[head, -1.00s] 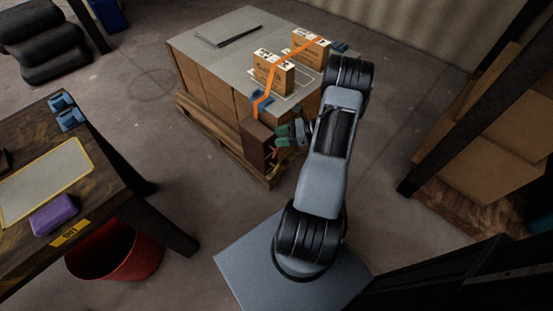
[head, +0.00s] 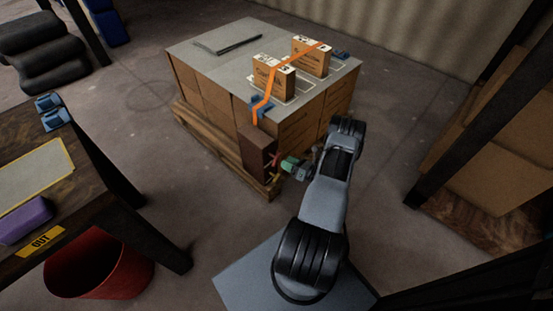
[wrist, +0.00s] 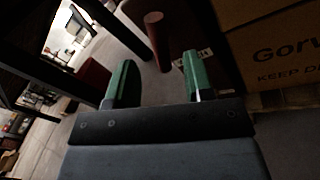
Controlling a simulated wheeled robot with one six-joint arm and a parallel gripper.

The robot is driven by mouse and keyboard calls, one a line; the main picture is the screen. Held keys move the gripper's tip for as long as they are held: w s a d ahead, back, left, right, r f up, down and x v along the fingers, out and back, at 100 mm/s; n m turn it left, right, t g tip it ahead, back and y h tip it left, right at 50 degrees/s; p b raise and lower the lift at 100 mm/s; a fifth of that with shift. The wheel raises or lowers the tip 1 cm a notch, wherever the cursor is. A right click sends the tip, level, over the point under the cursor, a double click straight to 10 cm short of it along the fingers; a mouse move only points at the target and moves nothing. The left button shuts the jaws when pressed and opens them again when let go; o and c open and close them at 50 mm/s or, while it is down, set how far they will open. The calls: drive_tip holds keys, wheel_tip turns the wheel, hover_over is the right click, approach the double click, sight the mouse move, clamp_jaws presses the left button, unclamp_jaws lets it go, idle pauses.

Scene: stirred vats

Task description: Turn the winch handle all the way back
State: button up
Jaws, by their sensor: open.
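The winch (head: 256,150) is a dark brown box on the near corner of the carton stack, with an orange strap (head: 264,98) running up from it over two small cartons. Its reddish handle (head: 274,161) sticks out at the right side, small and partly hard to see. In the wrist view the handle grip (wrist: 158,42) is a red-brown rod standing between and slightly beyond the green fingertips, with a gap on each side. My gripper (head: 291,164) is just right of the winch; in the wrist view its fingers (wrist: 159,75) are apart and hold nothing.
The carton stack (head: 300,131) stands on a wooden pallet (head: 215,144). A dark workbench (head: 100,190) with a purple block (head: 25,221) is at left, with a red bin (head: 100,262) below. A shelf with cartons (head: 480,150) is at right. Floor around the pallet is clear.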

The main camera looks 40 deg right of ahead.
sight(277, 157)
drive_tip(key=shift+b+x, duration=0.45)
drive_tip(key=shift+x, duration=2.55)
clamp_jaws()
